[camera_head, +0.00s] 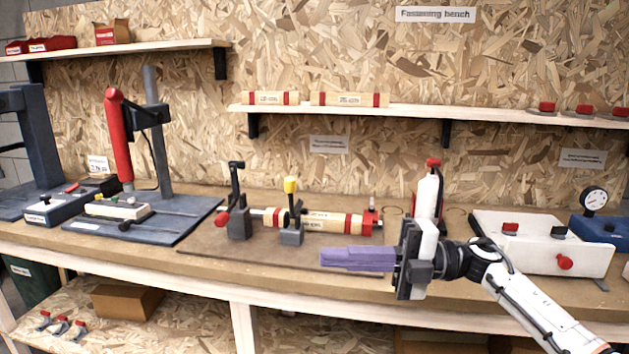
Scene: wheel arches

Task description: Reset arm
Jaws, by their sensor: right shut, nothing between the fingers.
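My right arm comes in from the lower right. Its gripper (330,258) has purple fingers pressed together, pointing left, with nothing between them. My left gripper does not show.
The wooden bench (215,262) carries a press with a red handle (118,140) at left and a white box (540,243) with red knobs at right. A white bottle (427,195) stands behind my gripper. Shelves (400,110) line the back wall.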

